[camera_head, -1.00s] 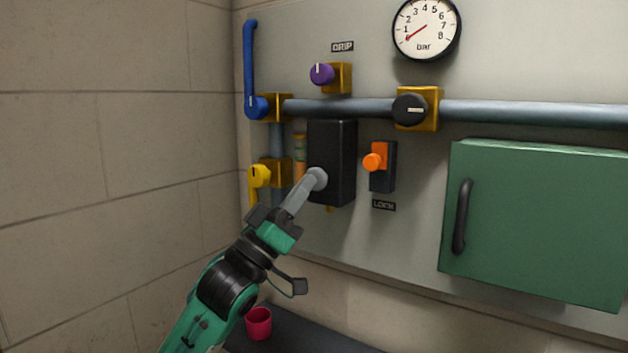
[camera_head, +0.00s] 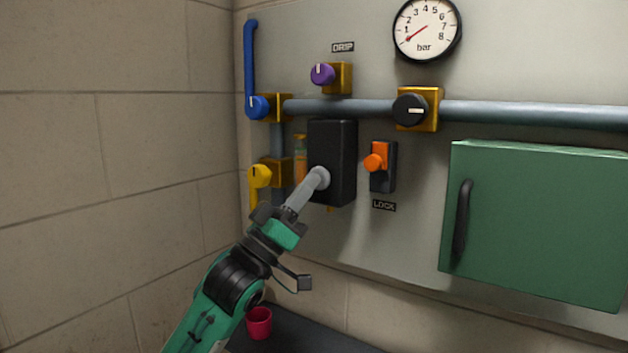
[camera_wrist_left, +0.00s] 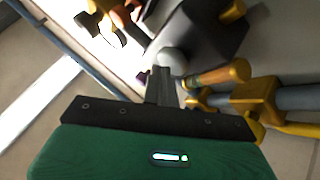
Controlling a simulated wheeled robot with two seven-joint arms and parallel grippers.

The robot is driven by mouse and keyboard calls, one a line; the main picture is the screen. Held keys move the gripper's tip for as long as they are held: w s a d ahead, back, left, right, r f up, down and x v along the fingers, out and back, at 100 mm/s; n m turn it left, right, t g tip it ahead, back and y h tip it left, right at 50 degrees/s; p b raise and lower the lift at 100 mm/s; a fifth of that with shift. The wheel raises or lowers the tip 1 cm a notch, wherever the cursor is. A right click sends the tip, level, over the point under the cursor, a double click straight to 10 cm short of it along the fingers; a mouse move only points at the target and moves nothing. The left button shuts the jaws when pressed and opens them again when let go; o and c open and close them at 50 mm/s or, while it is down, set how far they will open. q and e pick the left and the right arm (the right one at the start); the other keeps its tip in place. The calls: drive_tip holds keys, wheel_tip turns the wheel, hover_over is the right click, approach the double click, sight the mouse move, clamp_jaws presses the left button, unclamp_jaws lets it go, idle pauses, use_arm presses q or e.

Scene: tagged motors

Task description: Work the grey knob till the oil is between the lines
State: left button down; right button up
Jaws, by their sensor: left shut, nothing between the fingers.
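The grey knob (camera_head: 322,176) is on the front of the black box (camera_head: 341,150) on the wall panel; it also shows in the left wrist view (camera_wrist_left: 172,57). My left gripper (camera_head: 311,186) is shut and empty, its fingertips at the knob and partly covering it. In the left wrist view the shut fingers (camera_wrist_left: 162,75) point at the knob; whether they touch it I cannot tell. A sight glass (camera_head: 300,160) with amber oil stands left of the box, partly hidden by it. It also shows in the left wrist view (camera_wrist_left: 212,76). Its lines are too small to read. My right gripper is not in view.
A green cabinet (camera_head: 540,225) juts out at right. A red cup (camera_head: 259,323) stands below.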

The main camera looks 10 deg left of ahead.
use_arm(q)
drive_tip(key=shift+w+d, duration=0.1)
drive_tip(key=shift+w, duration=0.15)
idle(0.4)
drive_tip(key=shift+s, duration=0.1)
drive_tip(key=shift+s+a+f, duration=0.1)
drive_tip(key=shift+s+a, duration=0.1)
drive_tip(key=shift+s, duration=0.35)
drive_tip(key=shift+s+a, duration=0.2)
drive_tip(key=shift+s, duration=0.3)
drive_tip(key=s, duration=0.1)
drive_tip(key=s+a, duration=0.1)
drive_tip(key=s, duration=0.2)
drive_tip(key=shift+s+a, duration=0.35)
drive_tip(key=shift+s, duration=0.05)
idle(0.5)
